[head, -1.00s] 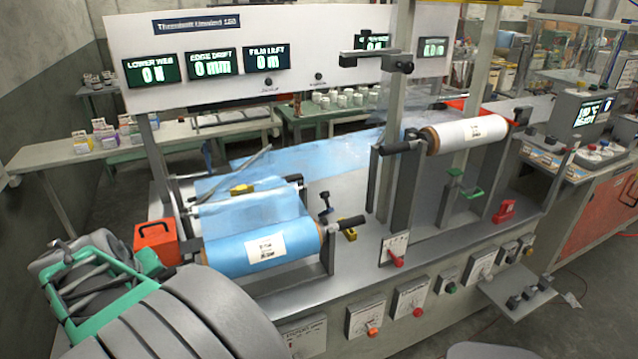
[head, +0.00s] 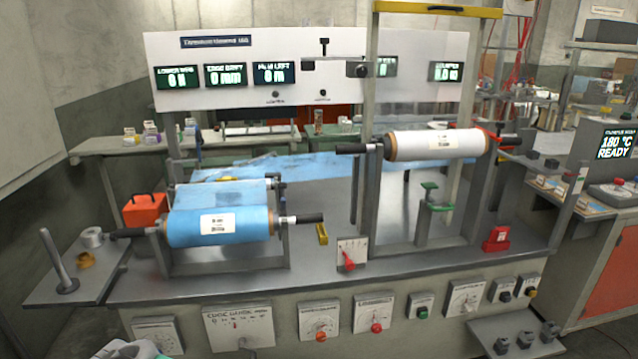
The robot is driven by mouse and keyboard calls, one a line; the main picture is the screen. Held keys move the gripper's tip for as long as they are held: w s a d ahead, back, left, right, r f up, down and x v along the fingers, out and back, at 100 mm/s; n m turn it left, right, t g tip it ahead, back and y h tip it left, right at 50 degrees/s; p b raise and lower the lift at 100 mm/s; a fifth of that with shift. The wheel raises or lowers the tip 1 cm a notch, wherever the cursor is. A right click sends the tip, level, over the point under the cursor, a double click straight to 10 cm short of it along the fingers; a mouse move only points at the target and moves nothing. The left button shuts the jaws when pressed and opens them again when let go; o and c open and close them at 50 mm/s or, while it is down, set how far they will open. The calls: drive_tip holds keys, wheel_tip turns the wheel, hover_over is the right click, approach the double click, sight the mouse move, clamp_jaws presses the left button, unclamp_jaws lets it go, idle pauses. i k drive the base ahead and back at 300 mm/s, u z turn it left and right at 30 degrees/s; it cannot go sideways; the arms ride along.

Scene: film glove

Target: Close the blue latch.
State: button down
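A blue film roll (head: 222,228) with a white label lies across its stand at the left of the machine. My gripper is not in view. Only a pale green and grey part of my arm shows at the bottom left edge.
A white roll (head: 437,145) sits higher on the right, with a green clamp (head: 433,205) below it. An orange box (head: 145,210) and a side shelf with an upright post (head: 61,262) are at the left. The metal deck between the rolls is mostly clear.

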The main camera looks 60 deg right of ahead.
sight(282, 186)
drive_tip(key=z, duration=0.9)
drive_tip(key=i, duration=1.2)
drive_tip(key=u, duration=0.1)
